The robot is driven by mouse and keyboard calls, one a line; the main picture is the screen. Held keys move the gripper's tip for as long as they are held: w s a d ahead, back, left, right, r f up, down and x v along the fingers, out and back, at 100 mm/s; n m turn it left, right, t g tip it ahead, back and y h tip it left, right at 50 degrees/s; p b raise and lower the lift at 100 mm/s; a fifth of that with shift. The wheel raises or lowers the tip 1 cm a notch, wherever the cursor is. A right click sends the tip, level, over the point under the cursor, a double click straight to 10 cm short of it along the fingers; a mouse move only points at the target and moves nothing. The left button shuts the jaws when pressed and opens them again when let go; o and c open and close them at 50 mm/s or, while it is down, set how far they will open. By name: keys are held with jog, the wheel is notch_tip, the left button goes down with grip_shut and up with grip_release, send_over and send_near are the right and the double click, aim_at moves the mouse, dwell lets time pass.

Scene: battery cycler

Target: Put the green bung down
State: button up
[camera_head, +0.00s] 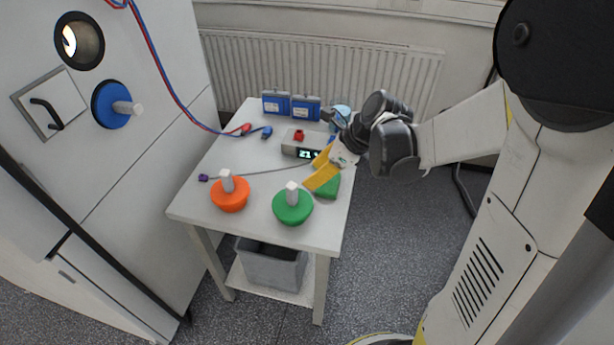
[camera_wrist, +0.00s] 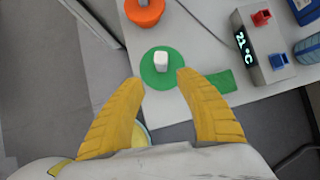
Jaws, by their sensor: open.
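The green bung (camera_head: 292,208) stands on the white table (camera_head: 230,160) near its front right, with its pale handle pointing up. It also shows in the wrist view (camera_wrist: 152,76), just ahead of the fingertips. My gripper (camera_head: 318,170) is above the table's right side, behind and right of the bung. Its yellow fingers are spread with nothing between them, and in the wrist view my gripper (camera_wrist: 158,78) has the bung beyond its fingertips. I see no contact between the fingers and the handle.
The orange bung (camera_head: 230,195) stands left of the green one. A green patch (camera_head: 328,187) lies right of it. Behind are a display unit (camera_head: 303,145), blue boxes (camera_head: 291,106) and cables. A blue bung (camera_head: 110,105) sits in the wall panel; a grey bin (camera_head: 270,265) is below.

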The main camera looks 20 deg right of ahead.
jog(key=s+a+r+n+h, duration=0.1)
jog(key=s+r+n, duration=0.2)
jog(key=s+n, duration=0.2)
jog(key=s+a+r+n+t+h, duration=0.1)
jog(key=s+n, duration=0.4)
jog(key=n, duration=0.7)
jog(key=s+a+r+n+t+h, duration=0.1)
jog(key=s+a+r+n+h, duration=0.1)
jog(key=s+r+n, duration=0.3)
jog(key=n, duration=0.4)
jog(key=shift+a+h, duration=0.2)
jog(key=shift+h, duration=0.1)
jog(key=shift+f+b, duration=0.25)
jog(key=shift+b, duration=0.05)
